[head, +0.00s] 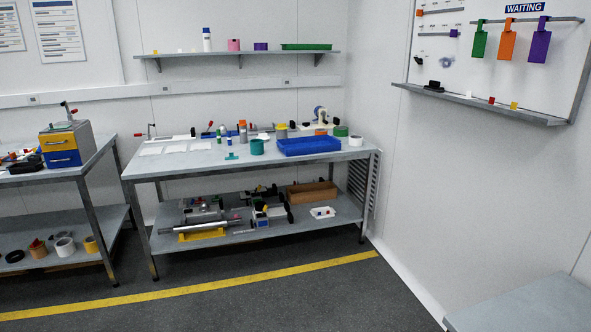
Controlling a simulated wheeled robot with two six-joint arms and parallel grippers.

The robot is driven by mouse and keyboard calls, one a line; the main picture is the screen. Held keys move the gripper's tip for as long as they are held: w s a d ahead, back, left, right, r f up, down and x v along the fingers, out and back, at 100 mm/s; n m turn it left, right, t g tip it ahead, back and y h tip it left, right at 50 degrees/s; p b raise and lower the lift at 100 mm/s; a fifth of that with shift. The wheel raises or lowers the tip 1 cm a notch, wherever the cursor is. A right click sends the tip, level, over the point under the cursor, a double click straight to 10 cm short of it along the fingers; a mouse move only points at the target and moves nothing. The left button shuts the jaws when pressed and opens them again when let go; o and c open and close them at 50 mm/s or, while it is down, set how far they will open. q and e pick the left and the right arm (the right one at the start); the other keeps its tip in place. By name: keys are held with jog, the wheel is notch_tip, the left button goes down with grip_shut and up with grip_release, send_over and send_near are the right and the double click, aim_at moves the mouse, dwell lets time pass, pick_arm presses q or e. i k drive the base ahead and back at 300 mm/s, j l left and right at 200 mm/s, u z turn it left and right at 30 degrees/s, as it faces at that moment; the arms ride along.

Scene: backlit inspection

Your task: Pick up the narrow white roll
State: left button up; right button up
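A short white roll (356,140) stands at the right end of the middle workbench, beside a green roll (341,132). Another white roll (65,246) sits on the lower shelf of the left bench, between a tan roll (38,250) and a yellow roll (91,245). At this distance I cannot tell which white roll is the narrow one. Neither of my grippers is in view.
The middle workbench (190,165) also carries a blue tray (308,146), a teal cup (257,147) and several small items. Open dark floor with a yellow line (215,287) lies in front. Another grey tabletop (530,305) is at lower right.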

aim_at(353, 140)
jog(key=i+j+u, duration=0.1)
jog(key=i+u, duration=0.15)
jog(key=i, duration=1.5)
